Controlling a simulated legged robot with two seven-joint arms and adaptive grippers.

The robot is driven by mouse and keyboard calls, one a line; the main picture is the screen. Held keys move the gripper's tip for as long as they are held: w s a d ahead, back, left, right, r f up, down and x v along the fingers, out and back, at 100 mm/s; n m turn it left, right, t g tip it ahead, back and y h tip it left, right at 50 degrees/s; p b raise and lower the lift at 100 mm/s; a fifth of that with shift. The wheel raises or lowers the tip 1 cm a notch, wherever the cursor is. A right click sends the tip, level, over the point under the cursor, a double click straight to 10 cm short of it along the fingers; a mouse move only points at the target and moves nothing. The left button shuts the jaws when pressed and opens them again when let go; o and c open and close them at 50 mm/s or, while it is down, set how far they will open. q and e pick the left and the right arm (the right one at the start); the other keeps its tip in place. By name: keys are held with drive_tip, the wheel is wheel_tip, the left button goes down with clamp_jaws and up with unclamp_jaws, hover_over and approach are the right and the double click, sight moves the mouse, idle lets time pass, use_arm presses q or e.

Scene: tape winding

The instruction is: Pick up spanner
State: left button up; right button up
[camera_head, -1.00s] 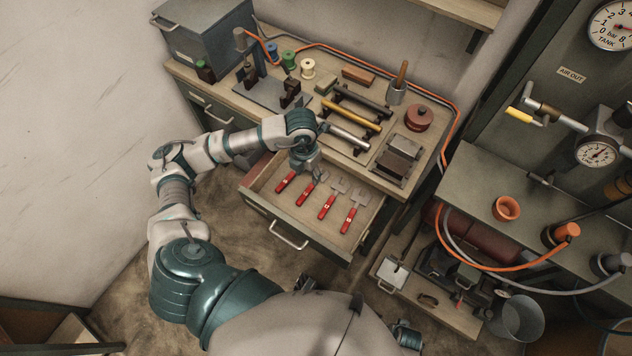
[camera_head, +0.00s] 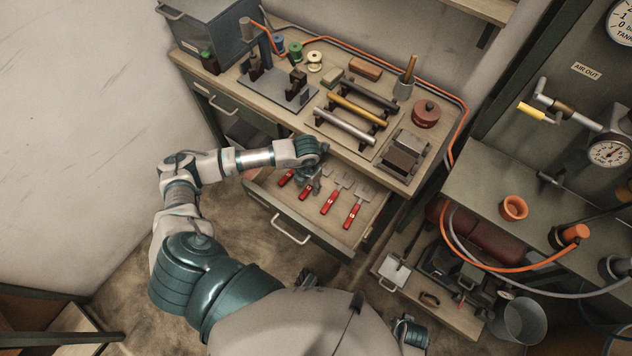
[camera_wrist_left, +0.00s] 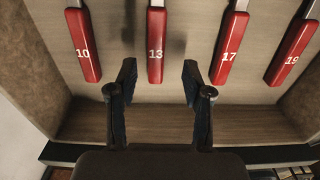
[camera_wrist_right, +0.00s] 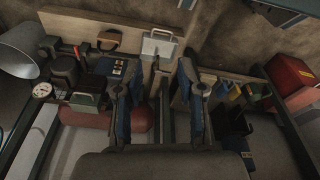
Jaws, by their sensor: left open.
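Several red-handled spanners lie side by side in an open wooden drawer (camera_head: 262,197). In the left wrist view their handles read 10 (camera_wrist_left: 84,47), 13 (camera_wrist_left: 156,45), 17 (camera_wrist_left: 230,50) and 19 (camera_wrist_left: 292,52). In the head view, spanner 17 (camera_head: 329,203) and spanner 19 (camera_head: 353,214) show clearly, while my left gripper (camera_head: 312,186) partly covers the others. My left gripper (camera_wrist_left: 157,82) is open and empty over the drawer, its fingers either side of the lower end of handle 13, apparently above it. My right gripper (camera_wrist_right: 158,90) is open and empty, away from the drawer.
The workbench above the drawer carries a rack of metal bars (camera_head: 358,110), a red pot (camera_head: 426,113), thread spools (camera_head: 295,50) and a grey box (camera_head: 212,35). The drawer handle (camera_head: 290,229) faces front. A low shelf with tools (camera_head: 430,290) stands at right.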

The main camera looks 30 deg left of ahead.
sight(308, 189)
use_arm(q)
drive_tip(key=f, duration=0.3)
drive_tip(key=shift+a, duration=0.25)
drive_tip(key=shift+a+f, duration=0.2)
drive_tip(key=shift+a, duration=0.05)
drive_tip(key=shift+d, duration=0.25)
drive_tip(key=c, duration=0.9)
drive_tip(key=shift+d+r, duration=0.1)
drive_tip(key=shift+d, duration=0.05)
clamp_jaws()
drive_tip(key=shift+r, duration=0.1)
